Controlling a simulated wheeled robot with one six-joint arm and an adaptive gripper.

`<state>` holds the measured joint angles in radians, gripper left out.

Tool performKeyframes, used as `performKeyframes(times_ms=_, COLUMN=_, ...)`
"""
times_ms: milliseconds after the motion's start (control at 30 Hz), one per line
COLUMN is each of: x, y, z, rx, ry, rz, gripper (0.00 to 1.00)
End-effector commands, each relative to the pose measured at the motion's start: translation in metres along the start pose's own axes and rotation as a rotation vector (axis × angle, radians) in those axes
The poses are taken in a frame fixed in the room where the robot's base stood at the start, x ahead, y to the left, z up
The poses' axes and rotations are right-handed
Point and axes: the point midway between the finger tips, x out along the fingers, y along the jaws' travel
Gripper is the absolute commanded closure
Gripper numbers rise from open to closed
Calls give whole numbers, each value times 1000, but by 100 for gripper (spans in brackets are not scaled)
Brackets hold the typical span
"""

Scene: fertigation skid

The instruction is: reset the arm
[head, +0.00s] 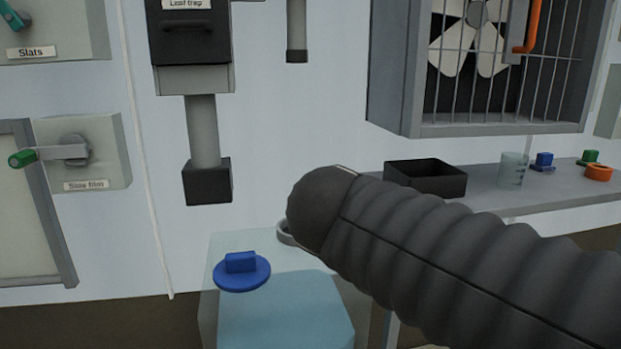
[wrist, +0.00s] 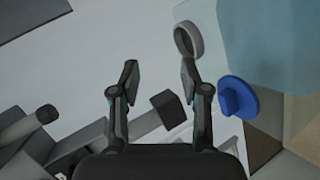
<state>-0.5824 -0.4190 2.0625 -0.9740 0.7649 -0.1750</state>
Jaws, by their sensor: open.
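My gripper (wrist: 159,78) shows in the wrist view with its two dark fingers apart and nothing between them. In the head view my dark ribbed arm crosses from the lower right and hides the gripper. Below its end stands a clear tank (head: 285,312) with bluish liquid. A blue round cap with a raised grip (head: 242,272) lies on the tank's top at the left; it also shows in the wrist view (wrist: 238,97), right of the fingers. A grey ring (head: 287,236) on the tank top is partly hidden by my arm; in the wrist view the ring (wrist: 188,39) appears beyond the right finger.
A grey shelf (head: 520,195) at the right holds a black tray (head: 426,176), a clear beaker (head: 513,170), and small blue, green and orange parts. A caged fan (head: 480,60) hangs above. The leaf trap (head: 192,35) and a green-tipped lever (head: 62,152) are on the wall.

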Motion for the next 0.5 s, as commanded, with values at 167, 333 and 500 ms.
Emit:
performKeyframes(times_ms=167, x=-1, y=-76, z=61, rx=330, ry=-134, rz=-233, gripper=54)
performKeyframes(times_ms=333, x=-17, y=-146, z=104, rx=646, ry=-266, rz=-426, gripper=54)
performKeyframes(times_ms=500, x=-37, y=-198, z=132, rx=914, ry=-369, rz=-558, gripper=54)
